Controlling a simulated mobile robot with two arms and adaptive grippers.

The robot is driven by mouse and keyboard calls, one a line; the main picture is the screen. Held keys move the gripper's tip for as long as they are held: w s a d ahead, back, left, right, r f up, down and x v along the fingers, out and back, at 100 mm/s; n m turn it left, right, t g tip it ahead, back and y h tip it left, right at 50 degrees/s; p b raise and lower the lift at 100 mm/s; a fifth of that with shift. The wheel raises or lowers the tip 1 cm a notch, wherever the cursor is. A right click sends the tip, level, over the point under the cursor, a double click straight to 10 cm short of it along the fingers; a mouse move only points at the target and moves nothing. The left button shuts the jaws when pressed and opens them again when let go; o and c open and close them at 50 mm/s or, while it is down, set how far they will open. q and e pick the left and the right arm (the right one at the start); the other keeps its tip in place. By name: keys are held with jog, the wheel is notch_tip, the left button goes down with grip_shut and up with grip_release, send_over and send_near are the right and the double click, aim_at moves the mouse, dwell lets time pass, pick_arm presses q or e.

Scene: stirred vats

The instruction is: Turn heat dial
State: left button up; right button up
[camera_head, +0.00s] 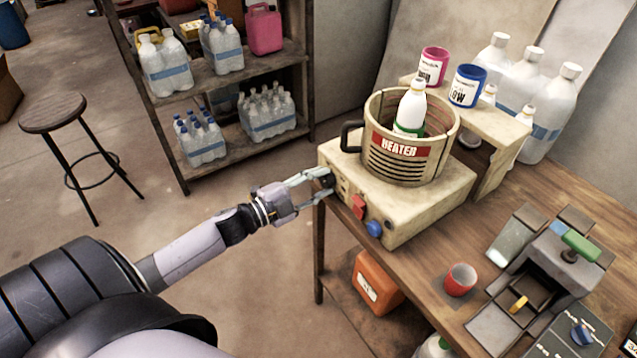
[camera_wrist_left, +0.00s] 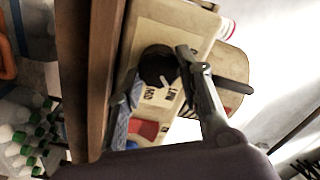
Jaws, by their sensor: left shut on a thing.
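The heater base (camera_head: 420,215) is a cream box on the wooden table, with a slatted round pot marked HEATER (camera_head: 400,150) on top. A white bottle with a green band (camera_head: 411,110) stands in the pot. The black heat dial (camera_head: 326,178) sits at the left end of the base's front panel and is partly covered by my fingers. In the left wrist view the dial (camera_wrist_left: 157,66) shows as a dark round knob with a pale pointer. My left gripper (camera_head: 318,177) is shut on the dial, a finger on either side. My right gripper is not in view.
A red switch (camera_head: 358,206) and a blue knob (camera_head: 374,228) are on the same panel. The pot's black handle (camera_head: 350,136) sticks out above the dial. A red cup (camera_head: 460,279) and a grey device (camera_head: 560,262) stand on the table (camera_head: 420,262) at right.

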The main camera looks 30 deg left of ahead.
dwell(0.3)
pick_arm(q)
jog(key=o, duration=1.2)
jog(key=shift+c, duration=0.2)
jog(key=v, duration=1.2)
jog(key=shift+a+f, duration=0.1)
